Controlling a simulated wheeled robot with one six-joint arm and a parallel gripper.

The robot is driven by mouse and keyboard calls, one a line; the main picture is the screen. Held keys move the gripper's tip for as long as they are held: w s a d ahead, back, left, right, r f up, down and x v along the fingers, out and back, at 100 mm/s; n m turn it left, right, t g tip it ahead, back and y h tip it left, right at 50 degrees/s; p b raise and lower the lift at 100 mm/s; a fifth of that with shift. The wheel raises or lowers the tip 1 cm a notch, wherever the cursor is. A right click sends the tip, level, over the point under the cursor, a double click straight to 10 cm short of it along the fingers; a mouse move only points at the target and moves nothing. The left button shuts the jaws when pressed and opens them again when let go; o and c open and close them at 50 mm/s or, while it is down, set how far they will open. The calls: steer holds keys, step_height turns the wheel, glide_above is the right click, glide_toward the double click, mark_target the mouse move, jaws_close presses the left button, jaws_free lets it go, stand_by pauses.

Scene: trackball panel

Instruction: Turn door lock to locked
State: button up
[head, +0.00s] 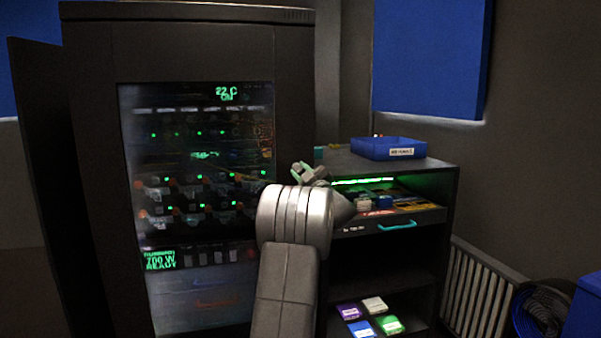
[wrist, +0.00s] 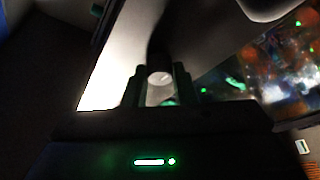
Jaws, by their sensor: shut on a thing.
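The dark cabinet (head: 292,70) stands left of centre with a glass door showing lit rows and green readouts. My gripper (head: 308,175) is at the cabinet's right edge, above my silver wrist. In the wrist view my gripper (wrist: 160,95) is shut on a small round pale knob with a slot line across its face, the door lock (wrist: 159,85). The two dark fingers stand on either side of it. In the head view the lock is hidden by my gripper and arm. I cannot tell the lock's marked position.
A dark shelf unit (head: 450,200) stands to the right of the cabinet. It bears a blue labelled bin (head: 388,148) on top, an open drawer with a teal handle (head: 397,226), and several coloured boxes (head: 362,328) low down.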

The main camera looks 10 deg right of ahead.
steer(key=shift+n, duration=0.7)
steer(key=o, duration=1)
steer(key=shift+d, duration=0.1)
steer(key=shift+g+y, duration=0.3)
steer(key=v, duration=1.3)
steer(key=shift+s+f+p, duration=0.2)
steer(key=shift+s+p, duration=0.15)
steer(key=shift+p, duration=0.05)
